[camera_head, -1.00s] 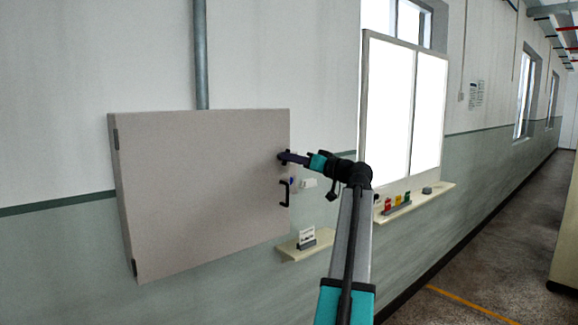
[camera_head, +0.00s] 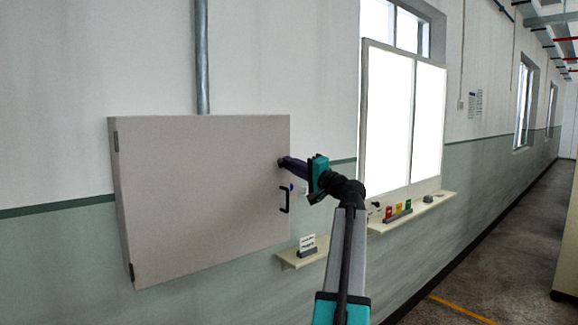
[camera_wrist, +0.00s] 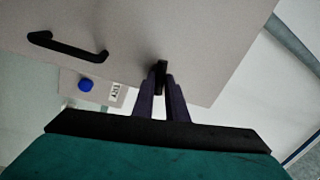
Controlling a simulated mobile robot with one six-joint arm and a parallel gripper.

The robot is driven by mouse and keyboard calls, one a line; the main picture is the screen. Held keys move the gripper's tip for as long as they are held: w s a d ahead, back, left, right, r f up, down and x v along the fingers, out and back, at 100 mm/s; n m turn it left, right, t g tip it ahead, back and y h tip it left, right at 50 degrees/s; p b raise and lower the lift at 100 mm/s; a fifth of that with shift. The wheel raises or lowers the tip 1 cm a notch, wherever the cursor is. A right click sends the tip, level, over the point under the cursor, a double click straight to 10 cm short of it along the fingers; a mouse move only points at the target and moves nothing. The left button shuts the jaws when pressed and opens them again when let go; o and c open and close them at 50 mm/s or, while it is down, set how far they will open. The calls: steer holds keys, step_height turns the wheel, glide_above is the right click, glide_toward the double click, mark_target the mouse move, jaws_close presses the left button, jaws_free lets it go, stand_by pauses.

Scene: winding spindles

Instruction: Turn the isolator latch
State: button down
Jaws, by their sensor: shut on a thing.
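The isolator latch (camera_wrist: 161,76) is a small black knob on the grey cabinet door, near its edge. My gripper (camera_wrist: 161,88) is shut on the latch, with one dark finger on each side of it in the wrist view. In the head view my gripper (camera_head: 284,163) reaches the upper right part of the cabinet (camera_head: 205,205), and its fingers hide most of the latch. The cabinet door is closed. A black door handle (camera_head: 285,197) sits below the latch; it also shows in the wrist view (camera_wrist: 68,47).
A small shelf (camera_head: 292,261) with a card stands below right.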

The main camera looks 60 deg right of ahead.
steer(key=shift+w+a+f+m+h+p, duration=0.15)
steer(key=shift+m+p, duration=0.1)
steer(key=shift+m, duration=0.65)
steer(key=shift+s+m+h+p, duration=0.1)
steer(key=shift+m+h+p, duration=0.1)
steer(key=shift+m, duration=0.7)
steer(key=c, duration=1.8)
jaws_free()
steer(key=shift+w, duration=0.1)
steer(key=shift+o, duration=0.2)
